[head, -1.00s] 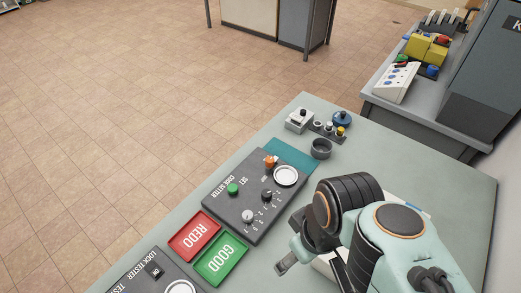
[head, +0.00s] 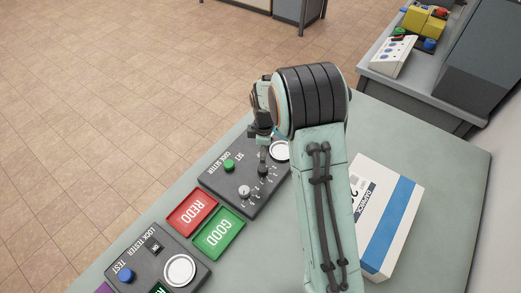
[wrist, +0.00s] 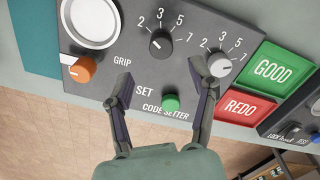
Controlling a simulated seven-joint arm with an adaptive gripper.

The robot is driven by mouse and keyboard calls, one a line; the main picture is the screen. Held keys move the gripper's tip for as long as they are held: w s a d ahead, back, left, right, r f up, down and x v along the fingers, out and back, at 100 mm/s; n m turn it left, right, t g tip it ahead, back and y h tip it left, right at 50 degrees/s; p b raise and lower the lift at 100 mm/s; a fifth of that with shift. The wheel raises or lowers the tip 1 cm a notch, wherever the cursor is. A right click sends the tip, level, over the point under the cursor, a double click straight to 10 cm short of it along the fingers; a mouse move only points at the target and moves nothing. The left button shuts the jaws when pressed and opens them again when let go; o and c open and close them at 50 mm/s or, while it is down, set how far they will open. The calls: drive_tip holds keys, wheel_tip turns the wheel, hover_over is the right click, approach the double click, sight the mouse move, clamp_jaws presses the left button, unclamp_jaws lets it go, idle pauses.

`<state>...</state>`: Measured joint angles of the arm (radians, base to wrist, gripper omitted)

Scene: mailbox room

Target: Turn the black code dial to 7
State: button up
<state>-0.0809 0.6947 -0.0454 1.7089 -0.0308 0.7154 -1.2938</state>
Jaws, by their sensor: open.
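The black code dial (wrist: 160,43) is on the dark code setter panel (wrist: 132,65) in the wrist view, with the numbers 2, 3, 5 and 7 around it. I cannot read its pointer clearly. My gripper (wrist: 162,69) is open in the wrist view, its two fingers spread wide and nothing between their tips. The tips appear just below the black dial in the picture, one to each side; their height above the panel is unclear. In the head view my gripper (head: 262,134) is above the panel (head: 222,180), and my arm hides part of it.
A light grey dial (wrist: 219,65) is close to the right finger. An orange knob (wrist: 83,69) and a green button (wrist: 170,103) are on the same panel. Red REDO (head: 192,212) and green GOOD (head: 218,234) trays lie beside it. A white-and-blue box (head: 397,222) stands right of my arm.

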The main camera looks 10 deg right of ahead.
wheel_tip(320, 180, down, 6)
drive_tip(key=shift+f, duration=0.2)
clamp_jaws()
